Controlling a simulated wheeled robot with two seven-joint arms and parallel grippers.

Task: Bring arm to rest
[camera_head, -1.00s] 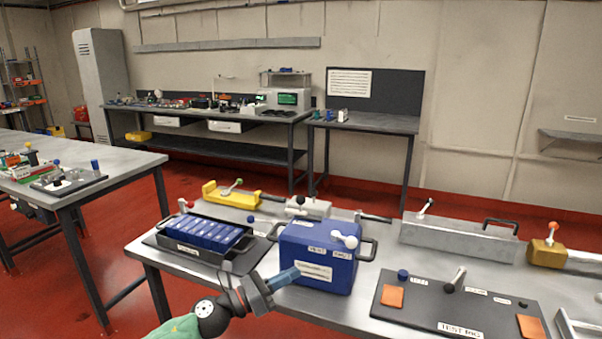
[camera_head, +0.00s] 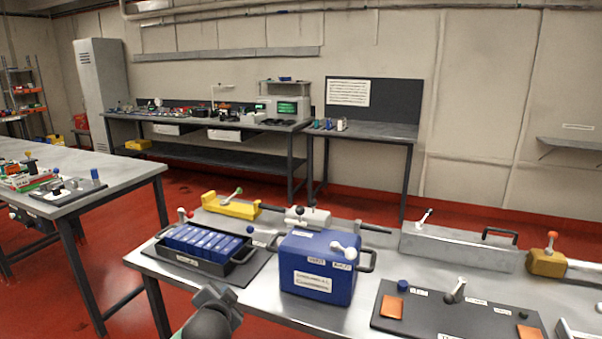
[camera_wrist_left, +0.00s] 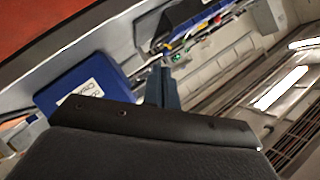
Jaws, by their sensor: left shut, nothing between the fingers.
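My left arm (camera_head: 212,318) rises from the bottom edge in the head view, in front of the near bench, with its dark end below the battery tray. The fingertips are not clear there. In the left wrist view my left gripper (camera_wrist_left: 162,86) shows as blue-grey fingers, shut together with nothing between them. The blue battery box (camera_head: 318,268) stands on the bench to the right of the arm and apart from it. A blue box with a white label also shows in the left wrist view (camera_wrist_left: 85,92). My right gripper is not in view.
The near bench holds a black tray (camera_head: 198,264) of blue cells, a yellow clamp (camera_head: 232,207), a grey metal housing (camera_head: 455,246) and the test rig board (camera_head: 450,318). A side table (camera_head: 125,183) stands left. Red floor (camera_head: 110,235) is open between them.

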